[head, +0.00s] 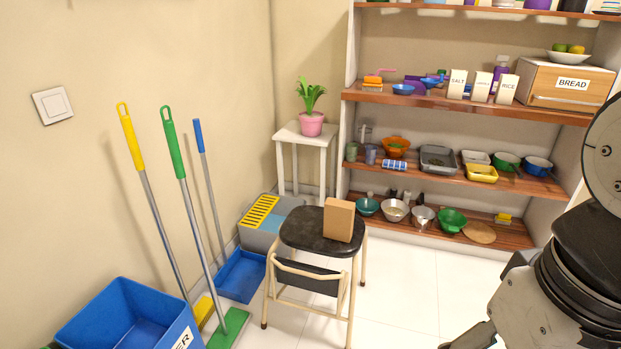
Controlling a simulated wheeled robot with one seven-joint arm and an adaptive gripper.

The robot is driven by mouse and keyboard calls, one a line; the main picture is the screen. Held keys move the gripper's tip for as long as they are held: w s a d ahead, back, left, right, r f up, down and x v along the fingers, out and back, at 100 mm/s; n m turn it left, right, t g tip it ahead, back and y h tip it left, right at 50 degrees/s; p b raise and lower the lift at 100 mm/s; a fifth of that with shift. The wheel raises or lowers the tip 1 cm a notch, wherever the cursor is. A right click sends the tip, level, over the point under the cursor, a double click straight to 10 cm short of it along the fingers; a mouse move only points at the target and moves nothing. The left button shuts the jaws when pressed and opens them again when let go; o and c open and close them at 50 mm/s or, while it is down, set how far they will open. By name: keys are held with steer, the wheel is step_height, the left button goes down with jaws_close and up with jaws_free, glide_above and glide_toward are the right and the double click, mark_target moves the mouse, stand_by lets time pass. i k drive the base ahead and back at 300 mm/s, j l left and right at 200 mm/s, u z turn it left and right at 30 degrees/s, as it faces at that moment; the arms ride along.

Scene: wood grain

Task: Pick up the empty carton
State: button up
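A small brown carton (339,220) stands upright on the black seat of a stool (300,234) in the middle of the head view. Its top looks closed from here, and I cannot see whether it is empty. My arm shows at the right edge of the view, well apart from the carton. My gripper's fingertips cannot be made out; only dark parts of my arm show at the bottom right.
Wooden shelves (440,177) with bowls and boxes stand behind the stool. A blue bin (130,318), brooms and a blue dustpan (240,276) are at left. A white plant stand (304,135) is behind. White floor (410,285) is clear right of the stool.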

mark_target(339, 215)
steer(key=i+j+u, duration=0.1)
steer(key=i+u, duration=0.25)
steer(key=i, duration=0.9)
